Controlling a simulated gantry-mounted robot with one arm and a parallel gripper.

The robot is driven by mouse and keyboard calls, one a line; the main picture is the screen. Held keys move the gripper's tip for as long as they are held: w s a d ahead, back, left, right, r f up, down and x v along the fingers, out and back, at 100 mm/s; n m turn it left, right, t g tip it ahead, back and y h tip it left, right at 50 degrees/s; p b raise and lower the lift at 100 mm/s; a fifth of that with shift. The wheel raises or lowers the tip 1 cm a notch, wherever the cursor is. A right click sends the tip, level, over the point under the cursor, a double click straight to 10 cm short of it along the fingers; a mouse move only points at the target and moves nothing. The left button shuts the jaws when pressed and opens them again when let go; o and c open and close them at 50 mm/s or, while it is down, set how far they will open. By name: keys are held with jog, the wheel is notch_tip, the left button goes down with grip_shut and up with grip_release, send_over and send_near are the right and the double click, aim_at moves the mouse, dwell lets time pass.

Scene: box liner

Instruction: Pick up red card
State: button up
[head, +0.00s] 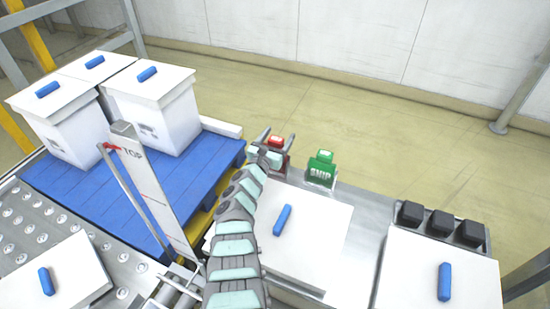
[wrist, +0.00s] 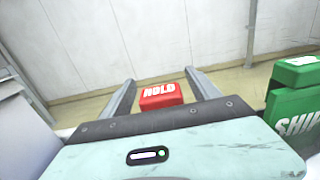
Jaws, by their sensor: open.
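The red card (head: 276,142), marked HOLD in the wrist view (wrist: 161,96), stands at the back edge of the work surface. My gripper (head: 279,137) is open over it. In the wrist view the two fingers of my gripper (wrist: 159,77) are apart, one on each side of the red card's top, with visible gaps. The lower part of the red card is partly hidden by my gripper in the head view and by the gripper body in the wrist view.
A green SHIP card (head: 320,171) stands close on the right. White boxes with blue handles sit on a blue pallet (head: 95,200) at left. An upright panel marked TOP (head: 150,185) stands left of my arm. Black blocks (head: 440,223) lie at right.

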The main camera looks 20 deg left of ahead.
grip_shut()
dwell(0.8)
